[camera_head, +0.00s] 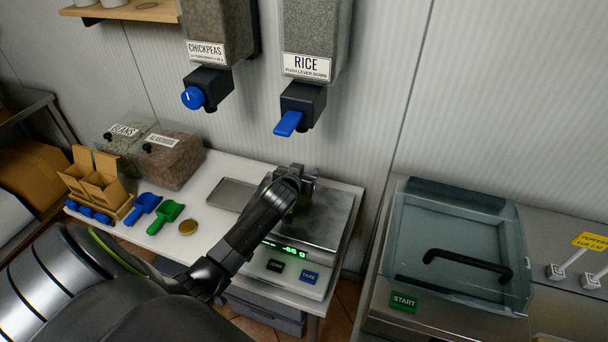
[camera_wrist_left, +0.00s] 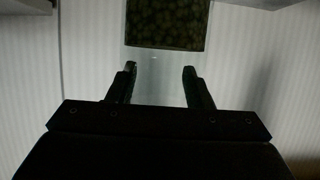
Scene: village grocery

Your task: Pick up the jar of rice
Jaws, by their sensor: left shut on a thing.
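My left gripper (camera_head: 299,180) is over the steel pan of the scale (camera_head: 333,222), below the rice dispenser (camera_head: 306,65). In the left wrist view its two fingers stand apart on either side of a clear container, which I take to be the jar of rice (camera_wrist_left: 167,25). Dark grains show in the part of it at the top of the picture. In the head view my gripper and arm hide the jar, so its height over the pan cannot be told. My right gripper is not in view.
A chickpeas dispenser (camera_head: 209,80) hangs to the left. On the white counter are a metal tray (camera_head: 232,194), green scoop (camera_head: 166,215), blue scoop (camera_head: 142,207), brass-coloured disc (camera_head: 187,228) and bean bins (camera_head: 168,156). A lidded machine (camera_head: 445,230) stands right, across a gap.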

